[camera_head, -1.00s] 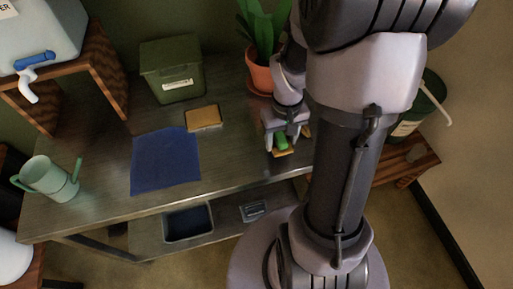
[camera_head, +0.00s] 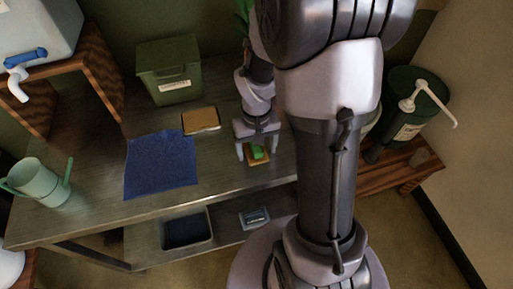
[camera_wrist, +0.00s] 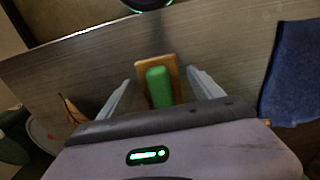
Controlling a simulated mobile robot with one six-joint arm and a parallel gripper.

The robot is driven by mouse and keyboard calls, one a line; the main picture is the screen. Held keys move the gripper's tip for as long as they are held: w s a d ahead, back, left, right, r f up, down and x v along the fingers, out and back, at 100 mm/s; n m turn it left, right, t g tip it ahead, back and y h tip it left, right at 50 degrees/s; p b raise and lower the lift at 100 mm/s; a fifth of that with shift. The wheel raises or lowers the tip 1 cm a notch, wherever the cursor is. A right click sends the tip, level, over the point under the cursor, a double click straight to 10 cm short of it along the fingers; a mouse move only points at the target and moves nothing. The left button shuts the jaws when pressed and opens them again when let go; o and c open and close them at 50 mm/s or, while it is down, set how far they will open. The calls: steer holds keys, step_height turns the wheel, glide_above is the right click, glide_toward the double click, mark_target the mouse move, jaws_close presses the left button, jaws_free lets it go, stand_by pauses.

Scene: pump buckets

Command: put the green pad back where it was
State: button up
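The green pad (camera_head: 257,152) is a small green block on a tan rectangular piece (camera_head: 255,160), near the right end of the metal table. In the wrist view the pad (camera_wrist: 159,88) lies between my fingers, with the tan piece (camera_wrist: 145,68) beneath and behind it. My gripper (camera_head: 257,155) points down over them, also seen in the wrist view (camera_wrist: 160,80). Its fingers stand apart on both sides, with visible gaps to the green pad. I cannot tell whether the fingertips touch the table.
A blue cloth (camera_head: 160,168) and a tan block (camera_head: 201,121) lie left of the gripper. A green bin (camera_head: 170,70) stands behind; a pale green two-handled cup (camera_head: 38,183) stands at left. A pump bucket (camera_head: 405,100) is at right. The lower shelf holds a grey tub (camera_head: 187,229).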

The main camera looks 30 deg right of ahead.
mark_target(256, 147)
step_height(256, 147, up, 12)
steer(key=p, duration=0.5)
steer(key=s+a+r+m+t+y, duration=0.1)
steer(key=s+a+r+t, duration=0.4)
steer(key=s+a+r, duration=0.5)
steer(key=a+r+y, duration=0.1)
steer(key=a+r, duration=0.3)
steer(key=shift+s+a+t, duration=0.2)
steer(key=shift+s+t, duration=0.05)
steer(key=shift+t, duration=0.15)
step_height(256, 147, down, 5)
steer(key=b, duration=0.5)
